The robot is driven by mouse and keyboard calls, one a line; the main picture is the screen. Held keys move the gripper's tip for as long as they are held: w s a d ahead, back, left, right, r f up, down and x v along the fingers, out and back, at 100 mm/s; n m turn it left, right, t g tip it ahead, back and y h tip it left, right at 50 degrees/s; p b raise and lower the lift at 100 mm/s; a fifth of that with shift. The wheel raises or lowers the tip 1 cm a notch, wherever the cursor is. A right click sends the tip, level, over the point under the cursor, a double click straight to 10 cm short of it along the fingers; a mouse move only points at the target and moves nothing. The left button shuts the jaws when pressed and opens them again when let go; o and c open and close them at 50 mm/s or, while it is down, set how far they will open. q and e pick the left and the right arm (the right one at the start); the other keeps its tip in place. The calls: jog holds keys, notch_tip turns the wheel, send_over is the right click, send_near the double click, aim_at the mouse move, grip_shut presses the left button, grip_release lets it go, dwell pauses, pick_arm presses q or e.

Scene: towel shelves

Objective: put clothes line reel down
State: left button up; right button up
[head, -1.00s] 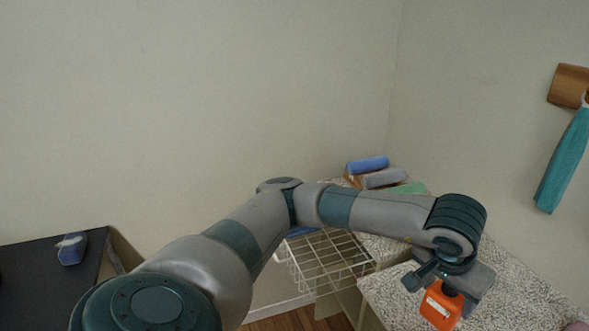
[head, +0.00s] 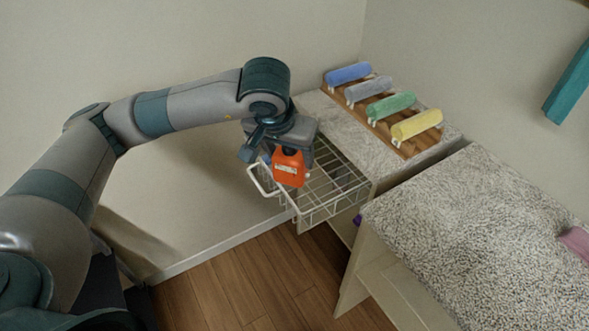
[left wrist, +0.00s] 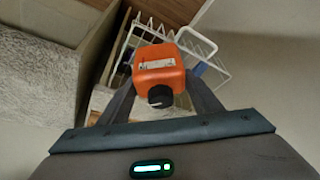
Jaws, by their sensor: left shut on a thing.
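The clothes line reel is an orange block with a pale label (head: 289,168). My left gripper (head: 283,147) is shut on it and holds it from above. In the head view the reel hangs in front of the white wire basket (head: 325,205), over its left part. In the left wrist view the orange reel (left wrist: 159,70) sits between the two fingers, with a dark round part towards the camera, and the wire basket shows behind it. I cannot tell the exact gap between reel and basket. My right gripper is not in view.
Rolled towels in blue, grey, green and yellow (head: 417,124) lie on a wooden rack on the speckled counter behind the basket. A nearer speckled counter (head: 470,240) stands at the right. A teal towel (head: 572,85) hangs at the upper right. Wooden floor (head: 230,290) is clear below.

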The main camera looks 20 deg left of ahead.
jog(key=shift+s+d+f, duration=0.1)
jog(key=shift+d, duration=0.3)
pick_arm(q)
jog(key=shift+d, duration=0.1)
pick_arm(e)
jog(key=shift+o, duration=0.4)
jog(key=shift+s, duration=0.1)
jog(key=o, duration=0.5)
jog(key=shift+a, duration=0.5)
pick_arm(q)
jog(key=shift+w, duration=0.1)
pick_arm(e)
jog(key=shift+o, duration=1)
pick_arm(q)
jog(key=shift+w+f+b, duration=0.45)
jog(key=shift+f+b, duration=0.05)
jog(key=shift+b, duration=0.25)
jog(key=w+d+f+m+h+b, duration=0.1)
jog(key=w+f+m+b, duration=0.2)
jog(key=w+f+b, duration=0.3)
jog(key=shift+w+f+b, duration=0.15)
jog(key=shift+w+b, duration=1.5)
jog(key=shift+w, duration=0.35)
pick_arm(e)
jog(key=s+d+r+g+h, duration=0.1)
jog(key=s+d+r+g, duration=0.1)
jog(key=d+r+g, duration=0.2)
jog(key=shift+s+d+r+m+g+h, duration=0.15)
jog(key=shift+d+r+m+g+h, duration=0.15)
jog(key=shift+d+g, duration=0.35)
